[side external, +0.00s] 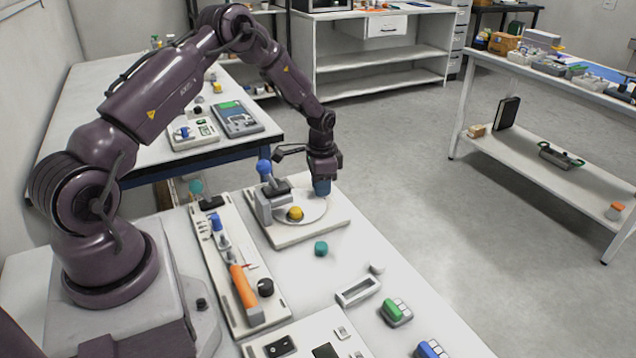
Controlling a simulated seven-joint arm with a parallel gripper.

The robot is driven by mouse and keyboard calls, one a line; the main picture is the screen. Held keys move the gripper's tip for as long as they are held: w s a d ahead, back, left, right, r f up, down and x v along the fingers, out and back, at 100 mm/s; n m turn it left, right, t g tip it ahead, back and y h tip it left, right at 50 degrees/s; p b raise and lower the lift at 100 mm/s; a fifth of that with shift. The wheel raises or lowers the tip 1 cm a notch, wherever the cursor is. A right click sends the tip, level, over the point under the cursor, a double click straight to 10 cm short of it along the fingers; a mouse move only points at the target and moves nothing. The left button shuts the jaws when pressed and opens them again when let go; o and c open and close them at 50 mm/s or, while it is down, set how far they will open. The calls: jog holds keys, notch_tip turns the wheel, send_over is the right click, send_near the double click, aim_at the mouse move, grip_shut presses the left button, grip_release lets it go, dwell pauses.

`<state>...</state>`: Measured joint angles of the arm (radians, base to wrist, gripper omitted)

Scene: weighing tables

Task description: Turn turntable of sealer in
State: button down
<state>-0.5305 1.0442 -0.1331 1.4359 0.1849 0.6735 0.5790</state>
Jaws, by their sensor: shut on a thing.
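The sealer stands on a pale base plate (285,239) on the near table. It has a grey press head (268,205) with a blue ball-topped lever (264,168). Its white round turntable (314,212) lies flat beside the head, with a yellow round piece (295,213) at its left front. My gripper (322,181) points down over the turntable's far right edge and is shut on a blue piece (322,188). Whether that piece is fixed to the turntable or only stands on it, I cannot tell. The fingertips are small and partly hidden.
Left of the sealer is a long panel (235,262) with an orange handle (243,286), a blue lever and a black knob. Open table lies right of the teal block.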

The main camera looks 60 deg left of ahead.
aim_at(327, 213)
jog(key=shift+w+d+m, duration=0.1)
jog(key=shift+d+m, duration=0.95)
jog(key=shift+m, duration=0.65)
jog(key=shift+d+m, duration=0.7)
jog(key=shift+m, duration=0.5)
jog(key=shift+s+d+m, duration=0.25)
jog(key=shift+d+m, duration=0.15)
jog(key=shift+m, duration=0.3)
jog(key=shift+s+d+m, duration=0.25)
jog(key=shift+d+m, duration=0.15)
jog(key=shift+m, duration=0.3)
jog(key=shift+s+d+m, duration=0.25)
jog(key=shift+d+m, duration=0.05)
jog(key=shift+m, duration=0.35)
jog(key=shift+s+d+m, duration=0.2)
jog(key=shift+d+m, duration=0.05)
jog(key=shift+m, duration=0.4)
jog(key=shift+s+d, duration=0.1)
jog(key=shift+s, duration=0.05)
jog(key=c, duration=1)
grip_release()
notch_tip(327, 213, up, 13)
